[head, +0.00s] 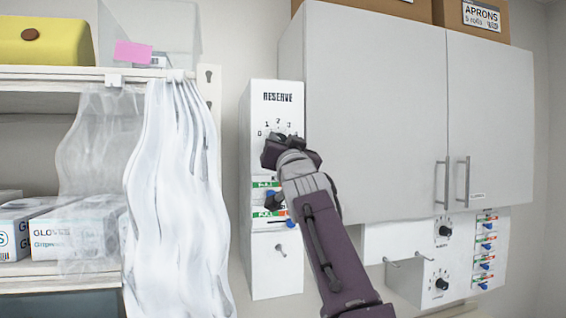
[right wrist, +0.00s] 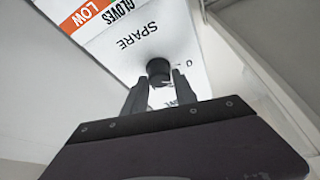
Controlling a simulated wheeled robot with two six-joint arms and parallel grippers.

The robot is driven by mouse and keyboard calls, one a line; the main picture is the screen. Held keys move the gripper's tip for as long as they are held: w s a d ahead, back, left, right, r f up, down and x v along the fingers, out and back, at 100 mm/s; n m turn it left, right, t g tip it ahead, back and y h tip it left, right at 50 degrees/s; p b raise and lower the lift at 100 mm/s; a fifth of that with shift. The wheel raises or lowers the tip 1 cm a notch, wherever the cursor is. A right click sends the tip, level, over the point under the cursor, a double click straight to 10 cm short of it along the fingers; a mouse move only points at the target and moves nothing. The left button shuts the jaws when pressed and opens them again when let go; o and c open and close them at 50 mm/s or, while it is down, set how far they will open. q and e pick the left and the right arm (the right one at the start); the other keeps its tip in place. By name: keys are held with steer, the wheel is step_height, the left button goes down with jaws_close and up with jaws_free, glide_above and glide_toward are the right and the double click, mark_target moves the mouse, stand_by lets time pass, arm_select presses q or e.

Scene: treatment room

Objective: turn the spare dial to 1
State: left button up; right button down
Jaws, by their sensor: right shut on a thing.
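The spare dial (right wrist: 158,68) is a black round knob on a white panel marked SPARE. In the right wrist view, my right gripper (right wrist: 160,85) has its two fingers on either side of the knob, shut on it. A 0 mark shows beside the knob; the other marks there are partly covered. In the head view, the white panel headed RESERVE (head: 274,97) stands left of the cabinet, and my right gripper (head: 278,143) is at its dial. A scale from 0 upward shows above the gripper. The knob's pointer is hidden. My left gripper is out of view.
A grey cabinet (head: 385,110) stands close on the right. Two more dials (head: 445,231) (head: 441,284) sit below it, beside pegs.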

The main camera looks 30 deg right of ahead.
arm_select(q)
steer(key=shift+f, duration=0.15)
arm_select(e)
steer(key=shift+a+m+g+h, duration=0.1)
steer(key=shift+m+g+h, duration=0.4)
steer(key=shift+m, duration=0.85)
steer(key=shift+m+g+h, duration=0.4)
steer(key=shift+m+h, duration=0.2)
steer(key=shift+m, duration=0.75)
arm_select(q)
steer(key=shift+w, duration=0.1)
arm_select(e)
steer(key=c, duration=1)
jaws_free()
steer(key=shift+w, duration=0.1)
arm_select(q)
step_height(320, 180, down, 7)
steer(key=b, duration=0.6)
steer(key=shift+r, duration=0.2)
arm_select(e)
steer(key=v, duration=0.9)
